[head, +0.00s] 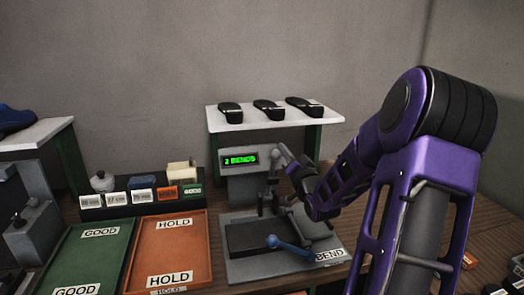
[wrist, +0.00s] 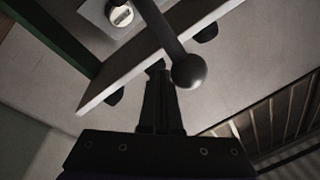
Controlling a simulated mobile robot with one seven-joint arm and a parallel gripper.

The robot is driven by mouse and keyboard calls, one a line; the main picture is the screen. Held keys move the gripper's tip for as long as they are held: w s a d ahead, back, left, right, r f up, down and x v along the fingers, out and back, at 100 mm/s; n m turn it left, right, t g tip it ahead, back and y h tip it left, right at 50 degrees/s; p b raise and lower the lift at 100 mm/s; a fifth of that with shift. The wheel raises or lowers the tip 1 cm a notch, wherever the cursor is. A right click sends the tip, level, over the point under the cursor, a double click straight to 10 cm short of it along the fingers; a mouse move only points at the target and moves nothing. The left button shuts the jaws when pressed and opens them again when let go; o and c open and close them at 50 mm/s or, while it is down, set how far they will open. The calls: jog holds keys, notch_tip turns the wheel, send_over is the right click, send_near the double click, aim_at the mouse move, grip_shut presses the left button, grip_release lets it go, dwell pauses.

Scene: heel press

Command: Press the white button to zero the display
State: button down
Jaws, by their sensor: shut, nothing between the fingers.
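The grey press (head: 245,190) stands on the bench in the head view, with a lit green display (head: 240,160) on its upright; its digits are too small to read surely. In the wrist view a round white piece (wrist: 122,14), perhaps the white button, sits on a light panel at the top edge. I cannot make out the button in the head view. My gripper (wrist: 158,68) is shut and empty. It points up the wrist picture, below and apart from the white piece. In the head view my wrist is right of the display, and the fingertips are hard to make out.
A grey bar with a ball knob (wrist: 189,70) crosses in front of the panel, close to my fingers. A blue-handled lever (head: 290,246) lies at the press front. A white shelf (head: 230,122) with black heels stands behind. Green (head: 72,254) and orange (head: 192,248) trays lie left.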

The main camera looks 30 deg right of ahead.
jog(key=shift+s+d+f, duration=0.1)
dwell(0.3)
jog(key=w+d+f+b, duration=0.1)
jog(key=w+f+b, duration=0.2)
jog(key=w+f, duration=0.2)
jog(key=shift+w+d+f, duration=0.15)
jog(key=shift+w+d, duration=0.2)
jog(key=shift+w, duration=0.6)
jog(key=shift+f, duration=0.1)
dwell(1.5)
jog(key=shift+w+d+f+b, duration=0.15)
jog(key=shift+w+b, duration=0.15)
jog(key=shift+b, duration=0.15)
jog(key=shift+w+f+b, duration=0.2)
jog(key=shift+f+b, duration=0.05)
jog(key=shift+b, duration=0.05)
dwell(0.4)
